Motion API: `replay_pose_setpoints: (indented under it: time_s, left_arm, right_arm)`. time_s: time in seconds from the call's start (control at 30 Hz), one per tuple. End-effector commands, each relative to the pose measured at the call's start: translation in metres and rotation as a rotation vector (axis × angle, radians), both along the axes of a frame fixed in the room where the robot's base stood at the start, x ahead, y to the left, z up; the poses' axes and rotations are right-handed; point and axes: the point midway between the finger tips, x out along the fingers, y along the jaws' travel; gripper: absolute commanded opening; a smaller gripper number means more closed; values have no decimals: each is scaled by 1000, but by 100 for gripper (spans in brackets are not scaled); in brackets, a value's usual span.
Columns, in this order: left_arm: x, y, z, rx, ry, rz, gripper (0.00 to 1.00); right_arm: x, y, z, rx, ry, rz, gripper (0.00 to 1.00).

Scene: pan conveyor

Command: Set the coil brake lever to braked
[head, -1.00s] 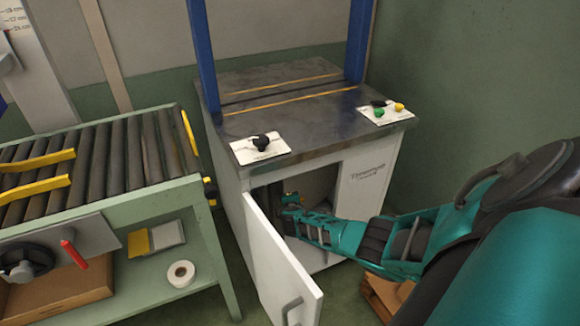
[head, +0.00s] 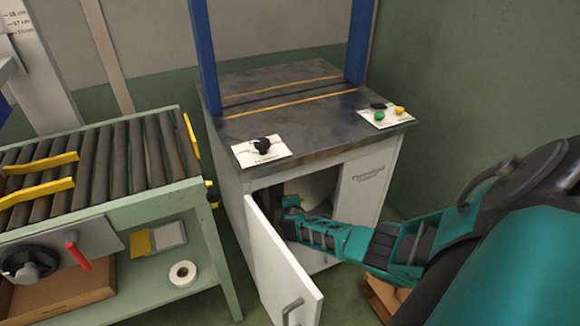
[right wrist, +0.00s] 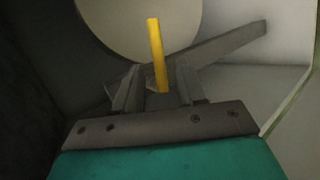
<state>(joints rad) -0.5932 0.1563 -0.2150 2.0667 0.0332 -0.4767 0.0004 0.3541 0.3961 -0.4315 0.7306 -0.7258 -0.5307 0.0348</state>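A yellow lever (right wrist: 157,50), which I take to be the coil brake lever, stands inside the open cabinet (head: 231,205), tilted slightly, in front of a pale round coil (right wrist: 140,22). My right gripper (right wrist: 158,88) reaches through the cabinet doorway. Its two fingers are apart, one on each side of the lever's lower end. Whether either finger touches it cannot be told. In the head view the right gripper (head: 291,205) is small and dim, and the lever is not clear there. My left gripper is not in view.
A grey bar (right wrist: 230,43) slants behind the fingers. The white cabinet door (head: 280,262) hangs open left of my forearm. The metal top (head: 300,115) carries a black knob (head: 263,146) and coloured buttons. A roller conveyor (head: 100,160) stands to the left.

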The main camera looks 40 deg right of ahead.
Motion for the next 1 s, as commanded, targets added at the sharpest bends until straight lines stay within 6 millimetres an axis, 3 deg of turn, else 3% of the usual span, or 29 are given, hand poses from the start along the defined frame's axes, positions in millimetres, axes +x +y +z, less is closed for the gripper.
replay_pose_setpoints:
  time_s: [0.03, 0.3, 1.0]
  left_arm:
    - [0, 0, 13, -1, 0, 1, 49]
    - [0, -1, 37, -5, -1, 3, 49]
    - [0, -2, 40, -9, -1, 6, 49]
  right_arm:
    - [-6, 4, 11, 0, 1, 1, 40]
    - [-30, 24, 31, 0, 0, 1, 40]
    - [-37, 30, 34, -1, -1, 0, 40]
